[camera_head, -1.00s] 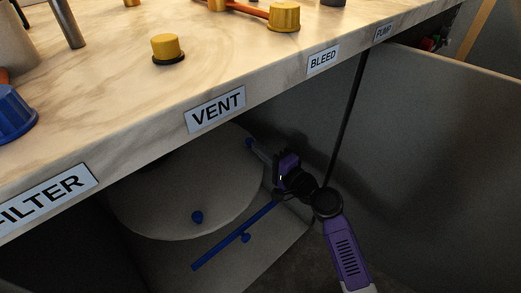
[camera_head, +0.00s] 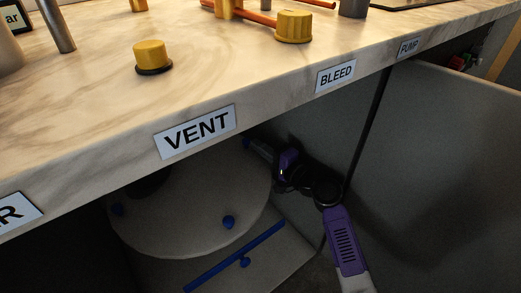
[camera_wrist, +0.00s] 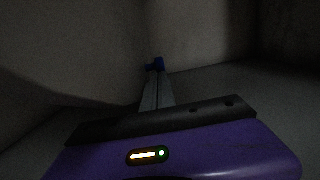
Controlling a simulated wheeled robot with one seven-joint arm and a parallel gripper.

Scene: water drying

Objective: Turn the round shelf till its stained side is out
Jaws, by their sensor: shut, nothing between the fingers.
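The round shelf (camera_head: 190,215) is a pale grey disc low under the counter in the head view. A blue knob is at the fingertips in the wrist view (camera_wrist: 155,64); contact is unclear.
The counter (camera_head: 90,110) overhangs the shelf and hides its back. A grey panel (camera_head: 450,150) stands to the right of my arm. A blue bar (camera_head: 235,256) with a small knob lies on the cabinet floor before the shelf.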

